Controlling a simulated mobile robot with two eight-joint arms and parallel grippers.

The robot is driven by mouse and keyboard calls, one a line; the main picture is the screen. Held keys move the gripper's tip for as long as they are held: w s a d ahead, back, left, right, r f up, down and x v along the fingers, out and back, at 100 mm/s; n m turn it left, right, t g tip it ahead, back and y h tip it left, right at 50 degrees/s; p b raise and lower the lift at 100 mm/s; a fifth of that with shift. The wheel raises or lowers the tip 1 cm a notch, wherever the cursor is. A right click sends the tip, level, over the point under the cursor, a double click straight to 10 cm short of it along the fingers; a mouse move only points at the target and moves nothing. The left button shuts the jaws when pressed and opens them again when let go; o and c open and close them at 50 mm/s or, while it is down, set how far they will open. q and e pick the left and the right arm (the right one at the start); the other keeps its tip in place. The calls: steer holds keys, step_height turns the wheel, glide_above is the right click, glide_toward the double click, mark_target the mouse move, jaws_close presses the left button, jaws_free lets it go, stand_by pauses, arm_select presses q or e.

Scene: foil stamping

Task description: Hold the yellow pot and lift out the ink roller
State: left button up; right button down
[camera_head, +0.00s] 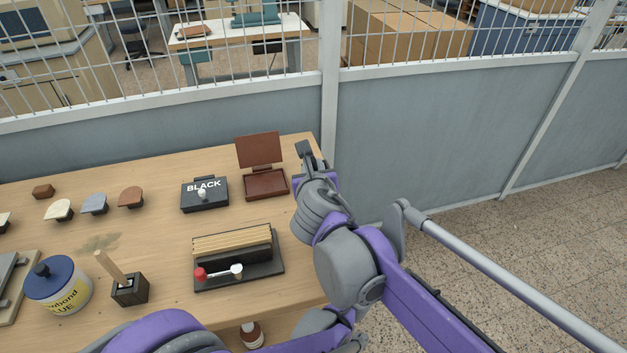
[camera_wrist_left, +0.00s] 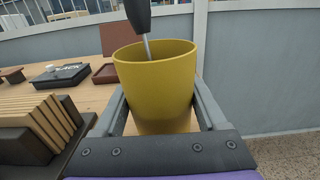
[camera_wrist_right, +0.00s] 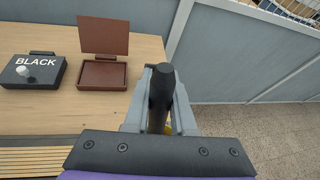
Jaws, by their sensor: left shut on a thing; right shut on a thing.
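The yellow pot (camera_wrist_left: 155,90) stands upright between the fingers of my left gripper (camera_wrist_left: 160,115), which is shut on it. The ink roller (camera_wrist_left: 140,18) shows in the left wrist view as a dark handle with a thin metal shaft reaching down into the pot. Its lower end is hidden inside the pot. In the right wrist view my right gripper (camera_wrist_right: 160,95) is shut on the dark handle of the ink roller (camera_wrist_right: 160,88), above the pot; a sliver of yellow shows behind it. In the head view my arm (camera_head: 335,225) covers the pot and roller at the table's right edge.
A black "BLACK" ink pad box (camera_head: 205,195) and an open brown case (camera_head: 265,184) stand behind. A rack with wooden strips (camera_head: 232,243) lies left of the arms. A glue pot (camera_head: 58,285) and a brush holder (camera_head: 130,290) stand at front left. A fence rises behind the table.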

step_height(320, 180, up, 6)
steer(key=shift+f, duration=0.1)
arm_select(q)
steer(key=o, duration=1.3)
steer(key=shift+s, duration=0.1)
